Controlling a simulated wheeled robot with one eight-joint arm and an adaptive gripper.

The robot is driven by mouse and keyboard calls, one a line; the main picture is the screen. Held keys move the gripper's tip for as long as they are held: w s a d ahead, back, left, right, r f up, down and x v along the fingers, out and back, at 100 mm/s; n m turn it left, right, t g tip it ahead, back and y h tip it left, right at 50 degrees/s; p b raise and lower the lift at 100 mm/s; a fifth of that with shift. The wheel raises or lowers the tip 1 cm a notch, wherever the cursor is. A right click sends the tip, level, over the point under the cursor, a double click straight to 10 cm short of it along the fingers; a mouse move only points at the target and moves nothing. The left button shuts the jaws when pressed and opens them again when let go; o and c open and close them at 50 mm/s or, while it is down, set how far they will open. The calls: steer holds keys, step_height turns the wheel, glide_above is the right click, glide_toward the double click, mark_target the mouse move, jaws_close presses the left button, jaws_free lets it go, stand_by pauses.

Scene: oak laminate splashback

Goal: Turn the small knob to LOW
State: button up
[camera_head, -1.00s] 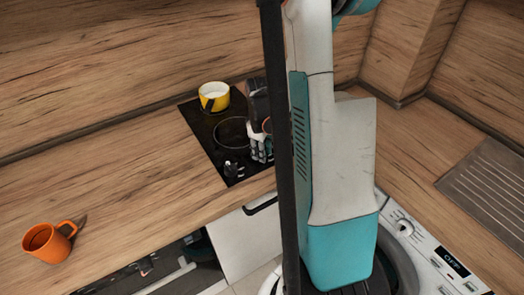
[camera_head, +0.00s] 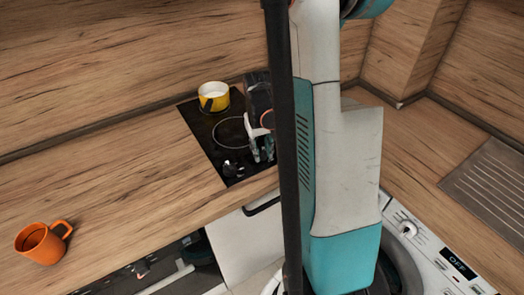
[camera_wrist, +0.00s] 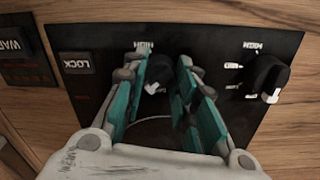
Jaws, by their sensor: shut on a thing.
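The small knob (camera_wrist: 157,77) is black with a white pointer mark, on the black hob panel. In the wrist view it sits between the teal fingers of my gripper (camera_wrist: 160,98), which is shut on it. Its pointer faces down and slightly left in that view. The fingers hide its sides and most of its printed scale; part of a HIGH label shows above it. In the head view my gripper (camera_head: 262,149) is at the hob's right side, and which knob it holds is too small to tell there.
A second black knob (camera_wrist: 268,77) is close on the right, with HIGH printed above it. A LOCK button (camera_wrist: 76,63) is on the left. A yellow pot (camera_head: 213,97) stands at the hob's back. An orange mug (camera_head: 41,243) is far left on open worktop.

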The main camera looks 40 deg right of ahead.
steer(key=shift+m, duration=0.4)
steer(key=o, duration=1.1)
steer(key=shift+r, duration=0.15)
steer(key=r, duration=1.1)
steer(key=shift+w+a+r, duration=0.15)
steer(key=shift+a+r, duration=0.1)
steer(key=shift+r, duration=0.15)
steer(key=shift+w, duration=0.1)
